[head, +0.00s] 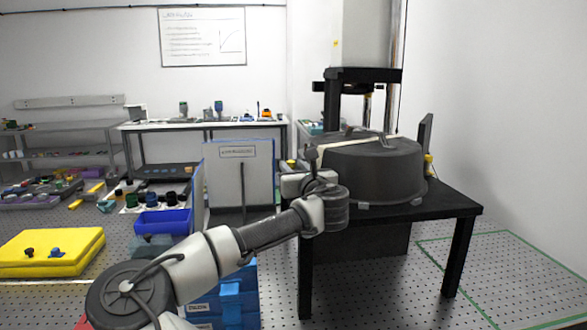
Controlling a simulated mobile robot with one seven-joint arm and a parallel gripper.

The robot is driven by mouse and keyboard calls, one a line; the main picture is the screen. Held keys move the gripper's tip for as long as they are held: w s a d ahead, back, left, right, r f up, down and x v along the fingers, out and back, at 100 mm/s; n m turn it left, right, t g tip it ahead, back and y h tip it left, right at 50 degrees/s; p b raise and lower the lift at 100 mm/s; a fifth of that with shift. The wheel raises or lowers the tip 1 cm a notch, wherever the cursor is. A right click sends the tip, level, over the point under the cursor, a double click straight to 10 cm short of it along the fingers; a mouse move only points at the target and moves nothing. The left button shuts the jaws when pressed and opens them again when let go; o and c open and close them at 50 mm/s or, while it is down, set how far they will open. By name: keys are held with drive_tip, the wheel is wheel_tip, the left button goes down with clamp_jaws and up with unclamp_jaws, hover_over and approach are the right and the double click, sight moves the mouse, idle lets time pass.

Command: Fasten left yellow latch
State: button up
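A round dark grey chamber with a lid (372,165) stands on a black table. A light strap or bar runs over the lid from its top handle towards the left. A small yellow part (292,163) shows at the chamber's left side, just above my gripper; it may be the left yellow latch, but it is too small to tell its position. Another yellow latch (428,164) is on the right side. My gripper (292,183) is beside the chamber's left side, partly hidden by my wrist. Its fingers are not clear, and I cannot tell whether it touches anything.
The black table (455,205) has bare room at its front right. A tall black frame (334,105) with a grey column rises behind the chamber. A blue-edged panel (240,182), a blue bin (162,221) and a yellow case (50,253) are to the left.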

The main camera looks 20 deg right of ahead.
drive_tip(key=shift+o, duration=0.7)
drive_tip(key=s, duration=0.5)
drive_tip(key=s+a, duration=0.1)
drive_tip(key=s, duration=0.5)
drive_tip(key=s+a, duration=0.1)
drive_tip(key=s, duration=0.5)
drive_tip(key=shift+a, duration=0.25)
drive_tip(key=shift+s, duration=0.15)
